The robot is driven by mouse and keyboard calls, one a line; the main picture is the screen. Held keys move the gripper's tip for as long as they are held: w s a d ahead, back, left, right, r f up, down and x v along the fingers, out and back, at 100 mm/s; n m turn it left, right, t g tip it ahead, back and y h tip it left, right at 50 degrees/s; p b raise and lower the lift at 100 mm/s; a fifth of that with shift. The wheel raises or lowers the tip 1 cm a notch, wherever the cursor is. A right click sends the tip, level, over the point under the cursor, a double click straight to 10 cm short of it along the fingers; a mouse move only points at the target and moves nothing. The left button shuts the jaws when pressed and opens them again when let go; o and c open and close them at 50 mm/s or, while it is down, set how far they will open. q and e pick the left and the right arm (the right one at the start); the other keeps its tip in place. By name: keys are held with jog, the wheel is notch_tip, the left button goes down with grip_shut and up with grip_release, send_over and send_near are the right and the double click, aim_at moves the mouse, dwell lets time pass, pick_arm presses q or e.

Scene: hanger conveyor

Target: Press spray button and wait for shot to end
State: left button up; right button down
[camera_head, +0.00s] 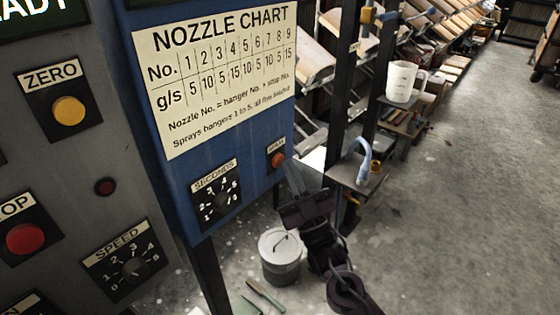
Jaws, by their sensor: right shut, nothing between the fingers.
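The small orange-red button (277,160) sits on a black plate at the lower right of the blue panel (262,125). The label above it is too small to read surely. My right gripper (292,178) is shut and empty, its tips just right of and below the button. I cannot tell whether they touch it. A black SECONDS dial (221,199) is left of the button on the same panel. A nozzle chart (215,75) covers the panel's upper part. My left gripper is not in view.
A grey control box at left carries a yellow ZERO button (69,110), a red button (25,239) and a SPEED dial (134,267). A lidded bucket (280,256) and brush (265,295) are on the floor. Floor at right is clear.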

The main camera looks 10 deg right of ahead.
jog(key=shift+w+a, duration=0.25)
jog(key=shift+w, duration=0.1)
dwell(0.5)
dwell(0.3)
jog(key=shift+s+d, duration=0.5)
jog(key=shift+s, duration=0.2)
jog(key=s+d+p, duration=0.1)
jog(key=s, duration=0.1)
jog(key=s+d, duration=0.2)
jog(key=shift+p, duration=0.4)
jog(key=shift+w, duration=0.1)
dwell(0.4)
